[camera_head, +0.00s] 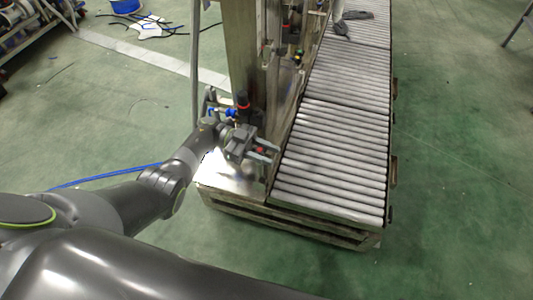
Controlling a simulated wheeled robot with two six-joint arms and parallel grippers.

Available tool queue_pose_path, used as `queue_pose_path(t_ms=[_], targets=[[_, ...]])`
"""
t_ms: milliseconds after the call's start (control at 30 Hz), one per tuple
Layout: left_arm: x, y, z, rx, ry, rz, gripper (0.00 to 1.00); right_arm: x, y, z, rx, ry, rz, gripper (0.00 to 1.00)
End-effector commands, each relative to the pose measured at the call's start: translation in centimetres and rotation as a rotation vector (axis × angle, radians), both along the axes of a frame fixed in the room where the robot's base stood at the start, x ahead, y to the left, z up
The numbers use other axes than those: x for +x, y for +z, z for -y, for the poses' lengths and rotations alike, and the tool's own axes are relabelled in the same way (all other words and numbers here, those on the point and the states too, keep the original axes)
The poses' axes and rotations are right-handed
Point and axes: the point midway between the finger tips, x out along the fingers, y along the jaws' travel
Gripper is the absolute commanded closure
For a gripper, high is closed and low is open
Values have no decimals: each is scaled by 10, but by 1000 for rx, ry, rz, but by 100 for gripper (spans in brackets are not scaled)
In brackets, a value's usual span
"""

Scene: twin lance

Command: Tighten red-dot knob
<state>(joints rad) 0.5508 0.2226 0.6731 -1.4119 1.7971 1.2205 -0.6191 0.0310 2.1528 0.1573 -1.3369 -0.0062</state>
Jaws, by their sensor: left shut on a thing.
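My left gripper (266,151) reaches in from the left, at the near end of the metal frame beside the roller conveyor. Its two fingers are closed around a small knob, the red-dot knob (261,151), of which only a bit of red shows between them. The rest of the knob is hidden by the fingers. My right gripper is not in view.
Green floor (460,180) is open at right. Cables lie at left.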

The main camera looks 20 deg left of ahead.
Motion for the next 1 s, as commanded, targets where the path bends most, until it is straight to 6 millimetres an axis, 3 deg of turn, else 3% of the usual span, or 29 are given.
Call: queue_pose_path(t_ms=[467,500,667,1000], targets=[[-1,0,0,1,-9,-1,90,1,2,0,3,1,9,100],[-1,0,0,1,-9,-1,66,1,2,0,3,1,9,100],[-1,0,0,0,-9,0,45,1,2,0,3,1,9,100],[0,3,0,0,-9,1,45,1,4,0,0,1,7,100]])
